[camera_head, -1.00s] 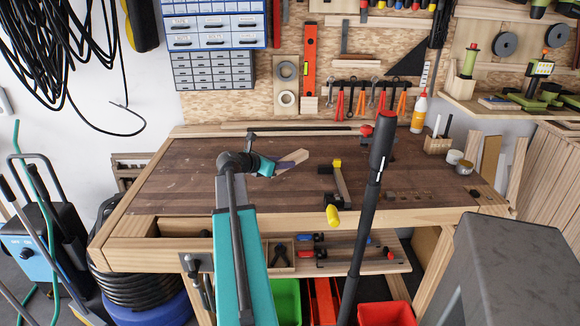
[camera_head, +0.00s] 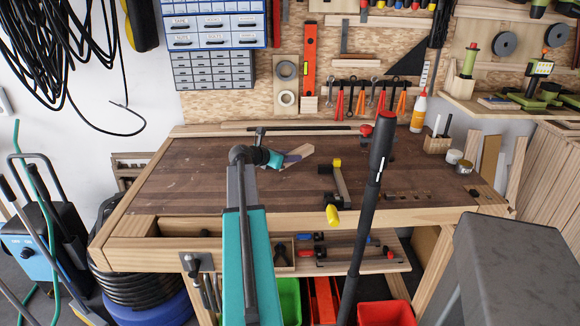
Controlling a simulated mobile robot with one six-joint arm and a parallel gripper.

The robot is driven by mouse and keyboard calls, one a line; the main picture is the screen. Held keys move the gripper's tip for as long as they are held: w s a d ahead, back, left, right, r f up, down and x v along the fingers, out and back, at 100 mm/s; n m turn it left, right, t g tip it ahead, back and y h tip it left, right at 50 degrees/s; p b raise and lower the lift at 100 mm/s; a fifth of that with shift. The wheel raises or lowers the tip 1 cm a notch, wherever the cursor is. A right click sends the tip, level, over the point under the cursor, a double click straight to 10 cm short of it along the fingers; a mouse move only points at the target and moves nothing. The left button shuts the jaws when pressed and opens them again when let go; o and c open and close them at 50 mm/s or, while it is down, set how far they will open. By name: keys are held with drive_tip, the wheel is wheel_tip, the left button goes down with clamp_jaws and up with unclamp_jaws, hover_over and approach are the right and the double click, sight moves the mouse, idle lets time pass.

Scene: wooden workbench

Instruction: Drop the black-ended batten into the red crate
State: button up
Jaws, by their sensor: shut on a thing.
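My gripper (camera_head: 282,160) is above the middle-left of the bench top and is shut on a short wooden batten (camera_head: 302,152). The batten points up and to the right, with a pale wooden far part and a darker stretch near the jaws. Its near end is hidden by my gripper, so I cannot tell its end colour. The red crate (camera_head: 386,314) stands low in front of the bench at the bottom of the picture, right of centre. It is partly cut off by the frame, well below and to the right of my gripper.
A green crate (camera_head: 288,300) and another red item (camera_head: 323,300) stand left of the red crate. A clamp with a yellow handle (camera_head: 333,213) hangs at the bench's front edge. A dark upright pole (camera_head: 370,200) crosses the view. The bench top (camera_head: 190,180) is mostly clear at left.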

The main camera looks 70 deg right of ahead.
sight(291, 170)
drive_tip(key=shift+d+f, duration=0.2)
drive_tip(key=shift+f, duration=1.55)
drive_tip(key=shift+f, duration=0.15)
drive_tip(key=o, duration=1.1)
drive_tip(key=v, duration=1.2)
drive_tip(key=shift+s+r+b, duration=0.1)
drive_tip(key=shift+r+b, duration=0.1)
drive_tip(key=shift+b, duration=0.1)
